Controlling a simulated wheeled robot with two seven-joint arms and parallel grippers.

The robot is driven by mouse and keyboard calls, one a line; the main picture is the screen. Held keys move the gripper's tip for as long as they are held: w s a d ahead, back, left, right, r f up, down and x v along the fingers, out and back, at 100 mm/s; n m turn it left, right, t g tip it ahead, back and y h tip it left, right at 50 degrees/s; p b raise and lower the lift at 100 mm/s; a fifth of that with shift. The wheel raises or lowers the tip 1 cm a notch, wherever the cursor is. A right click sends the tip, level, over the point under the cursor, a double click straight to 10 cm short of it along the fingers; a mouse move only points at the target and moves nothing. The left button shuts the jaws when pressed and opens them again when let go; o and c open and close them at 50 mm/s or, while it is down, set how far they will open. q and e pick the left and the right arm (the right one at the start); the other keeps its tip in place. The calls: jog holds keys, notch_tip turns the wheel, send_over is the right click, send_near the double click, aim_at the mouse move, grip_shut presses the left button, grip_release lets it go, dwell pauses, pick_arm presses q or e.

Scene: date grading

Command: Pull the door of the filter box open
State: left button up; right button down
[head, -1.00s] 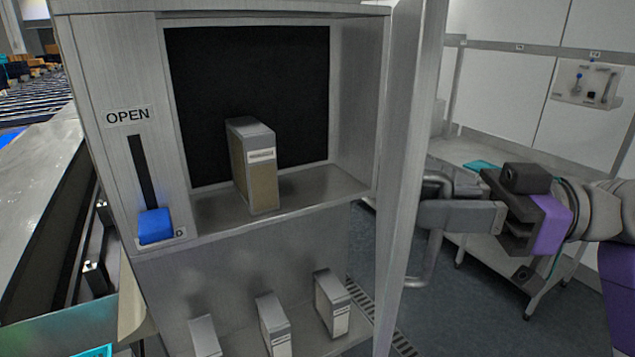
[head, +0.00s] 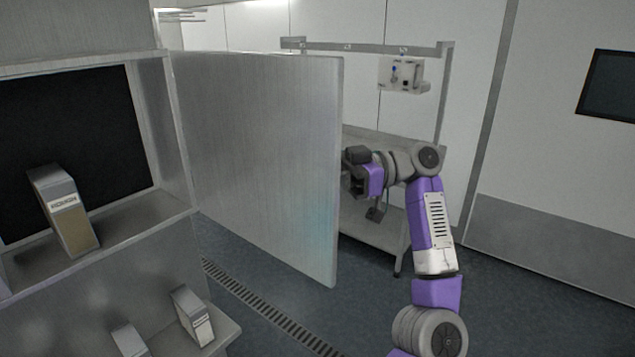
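The filter box (head: 176,232) stands at the left of the head view. Its metal door (head: 262,160) is swung wide open to the right, and its broad face is turned toward me. One filter (head: 70,212) stands inside the upper compartment. My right arm comes in from the lower right and reaches to the door's far edge. The door handle is hidden too. My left gripper is not in view.
Two more filters, one at the right (head: 193,315) and one beside it (head: 129,341), sit on the lower ledge (head: 228,328). A steel trolley (head: 375,232) stands behind the door. A floor drain (head: 262,306) runs below the door. Floor at the right is clear.

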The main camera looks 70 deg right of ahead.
jog(key=shift+d, duration=0.3)
jog(key=c, duration=1.3)
grip_release()
jog(key=shift+c, duration=0.2)
jog(key=shift+o, duration=0.6)
jog(key=shift+w, duration=0.1)
